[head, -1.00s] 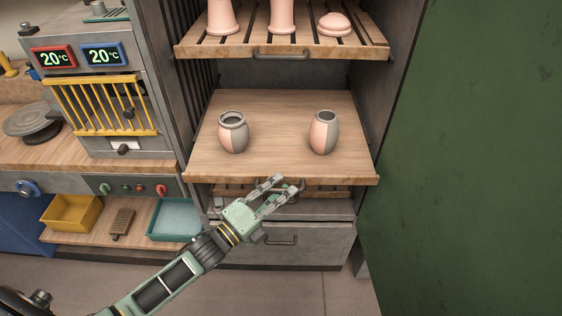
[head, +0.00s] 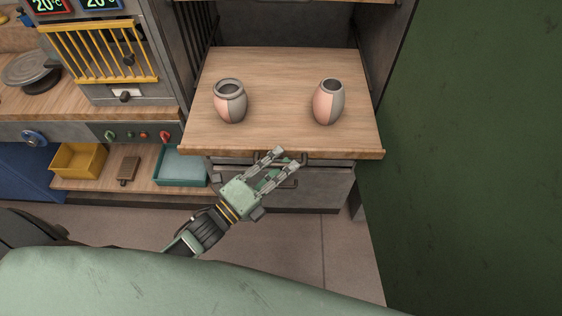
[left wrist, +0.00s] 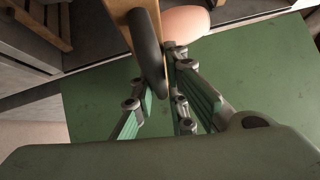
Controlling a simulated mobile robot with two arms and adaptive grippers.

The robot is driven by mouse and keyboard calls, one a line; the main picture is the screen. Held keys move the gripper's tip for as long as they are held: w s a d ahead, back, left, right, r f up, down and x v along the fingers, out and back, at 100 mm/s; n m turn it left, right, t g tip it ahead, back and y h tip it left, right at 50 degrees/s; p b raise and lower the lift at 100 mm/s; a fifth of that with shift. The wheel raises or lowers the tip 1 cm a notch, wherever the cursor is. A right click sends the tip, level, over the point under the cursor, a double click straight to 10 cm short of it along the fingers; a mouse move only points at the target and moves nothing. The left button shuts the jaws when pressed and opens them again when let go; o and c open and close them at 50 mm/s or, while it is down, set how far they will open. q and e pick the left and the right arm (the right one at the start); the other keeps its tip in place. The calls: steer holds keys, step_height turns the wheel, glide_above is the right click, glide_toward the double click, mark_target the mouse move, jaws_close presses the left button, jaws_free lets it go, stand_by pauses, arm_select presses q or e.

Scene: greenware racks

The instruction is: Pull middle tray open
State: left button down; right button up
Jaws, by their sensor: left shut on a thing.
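The middle tray (head: 270,135) is a wooden board in the grey rack, its front edge in front of the drawer below. Two pink-and-grey pots stand upright on it, the left pot (head: 230,101) and the right pot (head: 328,102). My left gripper (head: 286,157) is at the middle of the tray's front edge, shut on its handle. In the left wrist view the dark handle (left wrist: 147,45) lies between the fingers, beside the wooden edge (left wrist: 120,12). The handle is mostly hidden by the fingers in the head view. My right gripper is not in view.
A grey drawer (head: 325,185) is below the tray. A green panel (head: 470,150) stands close on the right. On the left are a yellow bin (head: 78,160), a teal basin (head: 182,166) and a yellow barred door (head: 100,52). Floor is clear in front of the rack.

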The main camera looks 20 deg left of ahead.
arm_select(q)
steer(key=c, duration=1.8)
jaws_free()
steer(key=shift+f, duration=0.15)
steer(key=shift+o, duration=0.2)
steer(key=v, duration=1.2)
steer(key=s+a+f+n+g+y, duration=0.25)
steer(key=f+n, duration=0.25)
steer(key=f, duration=0.6)
steer(key=s+a+f+n+g+y, duration=0.25)
steer(key=f+n, duration=0.25)
steer(key=f, duration=0.6)
steer(key=s+a+f+n+g+y, duration=0.2)
steer(key=f+n+g+y, duration=0.15)
steer(key=f, duration=0.75)
steer(key=s+d+f+n+g, duration=0.1)
steer(key=s+f+n+g, duration=0.3)
steer(key=s, duration=0.6)
steer(key=s+d+f+n+g+y, duration=0.1)
steer(key=s+f+n+g, duration=0.2)
steer(key=s+f, duration=0.6)
steer(key=shift+s+d+f+n+g, duration=0.2)
steer(key=shift+s+n+g, duration=0.15)
steer(key=shift+s+n, duration=0.65)
